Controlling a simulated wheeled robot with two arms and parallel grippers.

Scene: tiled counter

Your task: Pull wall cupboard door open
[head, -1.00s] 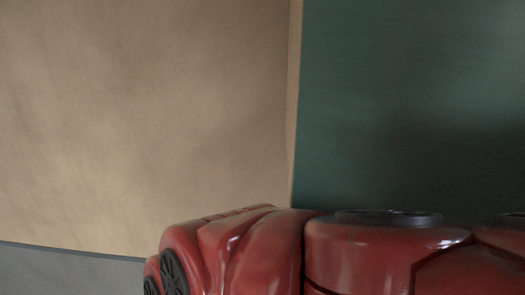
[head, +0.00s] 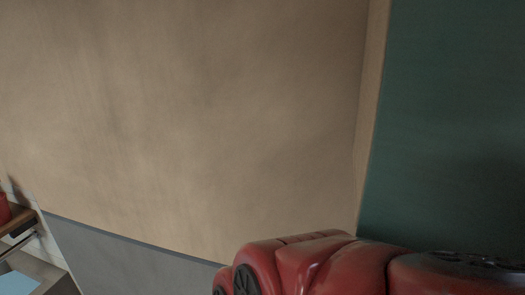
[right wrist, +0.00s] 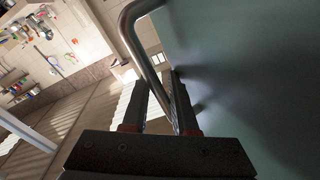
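The green cupboard door (head: 455,120) fills the right of the head view, with a tan edge along its left side. It also fills the right of the right wrist view (right wrist: 245,70). A bent metal bar handle (right wrist: 134,37) stands off its face. My right gripper (right wrist: 158,92) has its two dark fingers around the lower part of this bar, one on each side. Whether they grip it tightly cannot be told. The right gripper is hidden in the head view behind my red arm. My left gripper is not in view.
A broad tan panel (head: 190,110) fills the middle of the head view, above a grey strip (head: 130,260). A shelf edge and a red item (head: 4,210) show at lower left. The right wrist view shows a wall with hanging utensils (right wrist: 45,40) and open room beyond.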

